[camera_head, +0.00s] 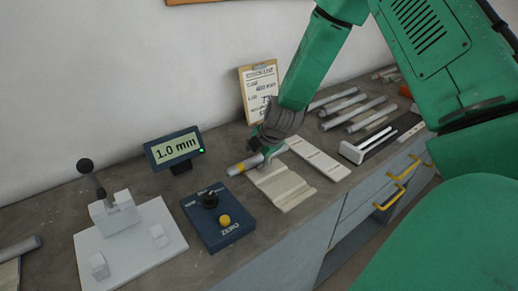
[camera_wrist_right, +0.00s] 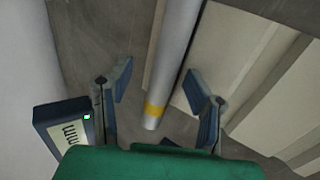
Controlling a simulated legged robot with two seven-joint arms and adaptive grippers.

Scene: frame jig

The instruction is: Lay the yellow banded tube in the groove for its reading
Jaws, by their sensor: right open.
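The yellow banded tube (camera_head: 248,162) is a grey tube with a yellow band near one end. It lies at the back left edge of the pale grooved board (camera_head: 284,189); I cannot tell whether it rests in a groove. In the right wrist view the tube (camera_wrist_right: 174,55) runs between the spread fingers, with the band near its close end. My right gripper (camera_head: 268,143) is open, low over the tube, with a finger on each side and gaps visible. The display (camera_head: 175,148) reads 1.0 mm. My left gripper is not in view.
A blue box with a knob and yellow ZERO button (camera_head: 218,217) stands in front. A white lever fixture (camera_head: 130,245) is at the left. A second pale board (camera_head: 318,158), several grey tubes (camera_head: 355,108) and a clipboard (camera_head: 258,90) are behind and right.

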